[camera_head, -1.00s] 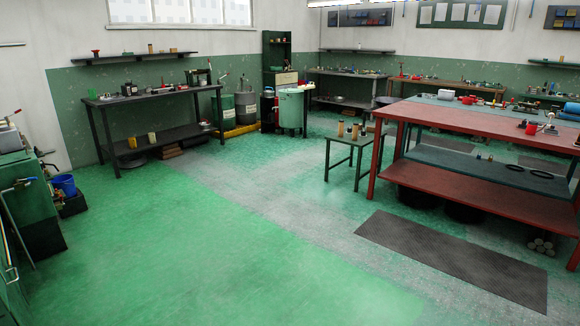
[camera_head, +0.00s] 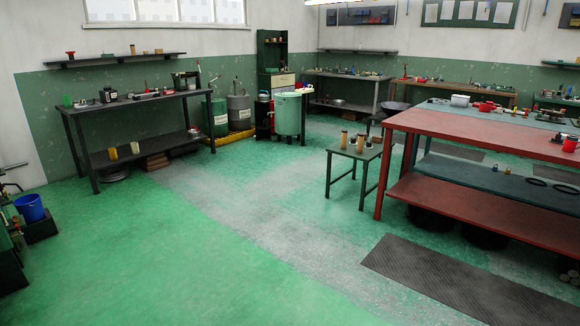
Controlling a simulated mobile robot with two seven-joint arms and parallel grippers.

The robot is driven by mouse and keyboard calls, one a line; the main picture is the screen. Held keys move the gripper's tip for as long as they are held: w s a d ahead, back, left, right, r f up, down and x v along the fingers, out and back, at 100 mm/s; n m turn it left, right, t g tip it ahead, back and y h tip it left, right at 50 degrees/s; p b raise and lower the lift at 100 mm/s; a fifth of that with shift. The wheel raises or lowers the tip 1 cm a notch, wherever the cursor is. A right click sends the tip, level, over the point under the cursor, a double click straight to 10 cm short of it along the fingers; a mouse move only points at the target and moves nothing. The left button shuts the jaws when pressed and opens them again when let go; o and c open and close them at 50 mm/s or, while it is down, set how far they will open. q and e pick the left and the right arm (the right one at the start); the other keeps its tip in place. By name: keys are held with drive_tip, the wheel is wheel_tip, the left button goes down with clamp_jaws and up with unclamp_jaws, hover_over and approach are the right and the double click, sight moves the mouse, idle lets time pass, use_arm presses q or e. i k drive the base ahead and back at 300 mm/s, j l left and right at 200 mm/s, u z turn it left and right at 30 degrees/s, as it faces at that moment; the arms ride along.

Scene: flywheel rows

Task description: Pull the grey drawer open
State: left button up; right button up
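A tall dark green cabinet (camera_head: 272,52) stands against the back wall, left of the middle of the view. It has a pale cream-grey drawer front (camera_head: 283,81) at about mid height, which looks closed. I cannot tell whether this is the grey drawer, and no other clearly grey drawer shows. A green drum (camera_head: 288,114) in front hides the cabinet's lower part. Neither of my grippers is in view.
A dark workbench (camera_head: 130,103) stands at the left wall, with a blue bucket (camera_head: 30,208) nearer me. A small green table (camera_head: 355,153) and a large red workbench (camera_head: 455,128) are at right. A dark mat (camera_head: 450,280) lies before it. The green floor (camera_head: 200,255) ahead is clear.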

sight(291, 88)
drive_tip(key=i+u, duration=0.15)
drive_tip(key=i, duration=1)
drive_tip(key=i+l+u, duration=0.15)
drive_tip(key=i, duration=1.05)
drive_tip(key=i+j+z, duration=0.1)
drive_tip(key=i, duration=4.65)
drive_tip(key=i+z, duration=0.1)
drive_tip(key=i, duration=0.45)
drive_tip(key=i+j+z, duration=0.1)
drive_tip(key=i, duration=0.5)
drive_tip(key=i+z, duration=0.3)
drive_tip(key=i, duration=0.2)
drive_tip(key=i+j+z, duration=0.15)
drive_tip(key=i+z, duration=0.2)
drive_tip(key=i, duration=0.15)
